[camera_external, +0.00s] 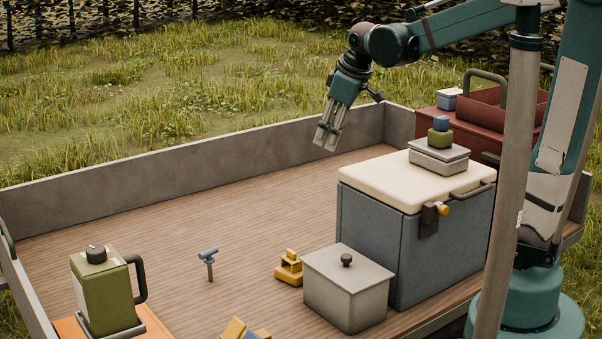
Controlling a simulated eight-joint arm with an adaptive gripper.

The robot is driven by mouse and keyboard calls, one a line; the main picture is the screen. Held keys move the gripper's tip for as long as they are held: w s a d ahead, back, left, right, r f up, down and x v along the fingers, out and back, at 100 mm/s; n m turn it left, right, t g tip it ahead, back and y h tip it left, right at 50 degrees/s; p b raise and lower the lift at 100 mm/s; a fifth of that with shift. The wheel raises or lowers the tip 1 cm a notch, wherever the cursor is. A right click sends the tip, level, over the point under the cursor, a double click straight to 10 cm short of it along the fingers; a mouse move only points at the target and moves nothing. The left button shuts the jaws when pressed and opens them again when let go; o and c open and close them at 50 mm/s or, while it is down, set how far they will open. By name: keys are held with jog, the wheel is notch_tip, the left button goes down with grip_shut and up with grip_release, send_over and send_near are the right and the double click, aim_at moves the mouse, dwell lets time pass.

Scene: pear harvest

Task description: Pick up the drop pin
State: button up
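The drop pin looks to be the small blue-grey T-shaped piece (209,262), standing upright on the wooden bed floor left of centre, with a crossbar on top of a short stem. My gripper (326,137) hangs in the air above the back part of the bed, pointing down and slightly left. It is well up and to the right of the pin, apart from it. Its two fingers look close together, but at this size I cannot tell if a gap is left between them. Nothing shows in it.
A green jug (102,290) stands front left. Yellow blocks (289,268) and a lidded grey box (347,290) lie right of the pin. A large cooler (375,232) carries stacked small items. Grey side walls (190,157) edge the bed; the floor around the pin is clear.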

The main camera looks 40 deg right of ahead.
jog(key=w+a+f+n+g, duration=0.1)
jog(key=w+a+f+n, duration=0.3)
jog(key=w, duration=0.7)
jog(key=n+g, duration=0.4)
jog(key=n, duration=0.4)
send_over(208, 257)
jog(key=f, duration=3.2)
jog(key=shift+w+d+f+p, duration=0.3)
jog(key=shift+w+d+f, duration=0.1)
jog(key=shift+a+f, duration=0.2)
jog(key=shift+f, duration=0.3)
jog(key=shift+f, duration=0.1)
jog(key=shift+f+b, duration=0.45)
jog(key=shift+f, duration=2.85)
jog(key=shift+d+f+b, duration=0.1)
jog(key=shift+f+b, duration=0.4)
jog(key=shift+f, duration=2.1)
